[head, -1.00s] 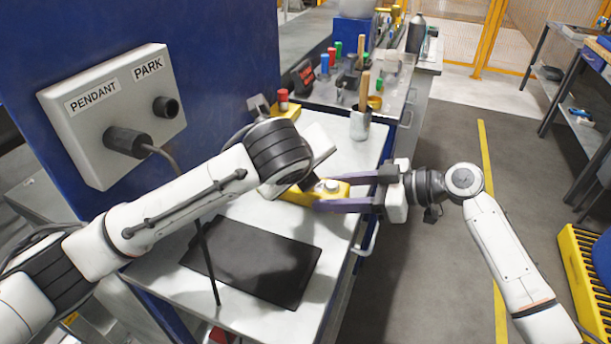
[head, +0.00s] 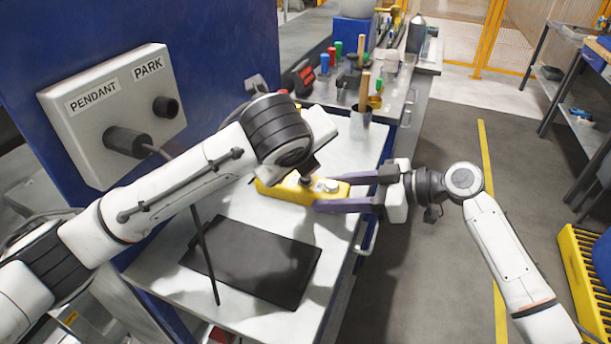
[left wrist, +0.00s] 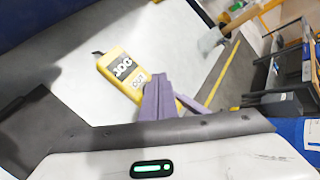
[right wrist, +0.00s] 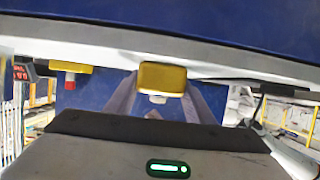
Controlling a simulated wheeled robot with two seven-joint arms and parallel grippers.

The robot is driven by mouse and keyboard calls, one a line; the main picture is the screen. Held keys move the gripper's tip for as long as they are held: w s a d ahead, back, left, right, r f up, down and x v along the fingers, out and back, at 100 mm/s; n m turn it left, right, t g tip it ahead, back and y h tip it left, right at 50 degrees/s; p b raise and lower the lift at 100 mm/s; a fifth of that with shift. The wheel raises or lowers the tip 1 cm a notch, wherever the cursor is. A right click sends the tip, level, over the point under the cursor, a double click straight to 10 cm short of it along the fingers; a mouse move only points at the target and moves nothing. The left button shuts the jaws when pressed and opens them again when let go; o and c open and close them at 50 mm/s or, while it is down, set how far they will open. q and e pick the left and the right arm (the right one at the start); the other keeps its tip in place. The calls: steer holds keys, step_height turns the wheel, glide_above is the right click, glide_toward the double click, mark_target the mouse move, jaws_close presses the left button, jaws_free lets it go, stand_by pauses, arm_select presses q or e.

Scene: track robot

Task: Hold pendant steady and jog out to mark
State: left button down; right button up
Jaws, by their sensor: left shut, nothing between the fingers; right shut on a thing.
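The yellow pendant (head: 290,191) lies in front of my right gripper (head: 335,192), whose purple fingers are shut on its right end. In the right wrist view the pendant (right wrist: 163,78) shows end-on between the two fingers. In the head view the left wrist hides the left fingers, above the pendant. The mark cannot be made out.
A grey box labelled PENDANT and PARK (head: 115,110) is on the blue wall, with a cable plugged in. A black mat (head: 252,262) lies on the white worktop (head: 350,155). A cup (head: 361,124) with a brush stands behind.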

mark_target(304, 186)
arm_select(q)
step_height(304, 186, up, 4)
stand_by(0.4)
stand_by(0.3)
arm_select(e)
steer(key=o, duration=1.6)
steer(key=shift+d, duration=0.1)
steer(key=v, duration=1.1)
steer(key=shift+s+d+r, duration=0.15)
steer(key=shift+s+d, duration=0.1)
steer(key=shift+d, duration=0.05)
